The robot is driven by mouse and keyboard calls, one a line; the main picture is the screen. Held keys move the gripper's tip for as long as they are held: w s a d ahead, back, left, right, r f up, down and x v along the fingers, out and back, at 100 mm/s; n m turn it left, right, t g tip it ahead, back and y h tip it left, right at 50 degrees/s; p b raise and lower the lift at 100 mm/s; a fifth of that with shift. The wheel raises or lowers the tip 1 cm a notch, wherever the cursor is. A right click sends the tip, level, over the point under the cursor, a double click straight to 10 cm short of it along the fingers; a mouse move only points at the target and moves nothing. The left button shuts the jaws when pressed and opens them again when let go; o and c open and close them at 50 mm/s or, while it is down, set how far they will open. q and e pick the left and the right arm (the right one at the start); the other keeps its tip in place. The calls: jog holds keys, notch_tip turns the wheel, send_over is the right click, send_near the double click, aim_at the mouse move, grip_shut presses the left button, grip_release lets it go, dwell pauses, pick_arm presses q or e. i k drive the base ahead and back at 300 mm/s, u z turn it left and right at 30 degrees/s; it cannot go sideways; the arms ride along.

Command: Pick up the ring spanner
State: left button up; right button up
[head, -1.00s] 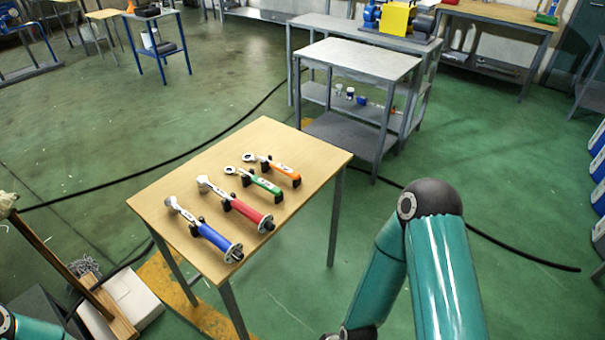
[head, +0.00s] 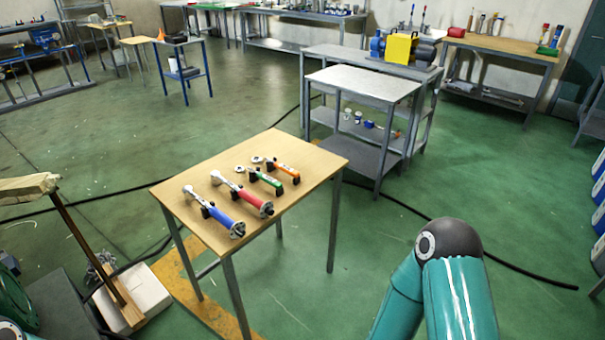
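Several tools with coloured handles lie side by side in black holders on a small wooden table (head: 190,212) in the head view. The green-handled tool (head: 266,179) and the orange-handled tool (head: 284,171) have ring-like metal heads at their left ends. The red-handled tool (head: 246,196) and the blue-handled tool (head: 221,217) are longer, with bulkier metal heads. I cannot tell for sure which one is the ring spanner. Neither gripper shows. Only a teal link of my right arm is at the lower right, apart from the table.
A grey metal shelf table (head: 362,84) stands behind the wooden table. A broom-like object (head: 72,232) and a white box (head: 138,293) are at the left. A black cable (head: 525,272) crosses the green floor. The floor in front and right of the table is mostly clear.

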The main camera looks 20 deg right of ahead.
aim_at(289, 170)
jog(key=u, duration=0.15)
jog(key=i, duration=0.9)
